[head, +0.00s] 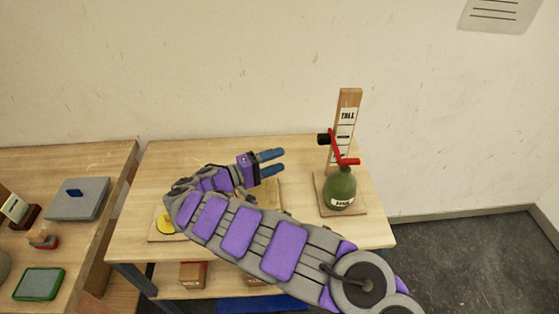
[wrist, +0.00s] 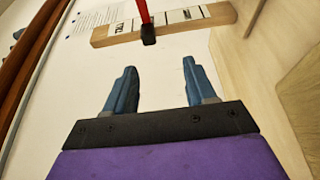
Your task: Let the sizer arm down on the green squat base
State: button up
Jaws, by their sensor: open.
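The sizer is an upright wooden post (head: 346,107) marked TALL on a small board (head: 327,201). Its red arm (head: 336,150) crosses the post and has a black knob (head: 323,139) at its left end. The green squat base (head: 340,188), with a white label, stands on the board under the red arm's right end; I cannot tell whether they touch. My gripper (head: 283,160) is open and empty, left of the knob and apart from it. In the wrist view, the knob (wrist: 148,34) and red arm (wrist: 144,10) lie beyond my open fingers (wrist: 159,66).
The sizer stands at the right of a wooden table (head: 300,148). A yellow round thing (head: 166,223) shows on the table's left, partly behind my arm. A second table at left holds a grey box (head: 80,199) and a green-rimmed tray (head: 40,284). Wall stands behind.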

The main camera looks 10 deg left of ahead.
jog(key=shift+b+v, duration=0.65)
jog(key=shift+v, duration=1.3)
jog(key=shift+b, duration=0.4)
jog(key=shift+s, duration=0.1)
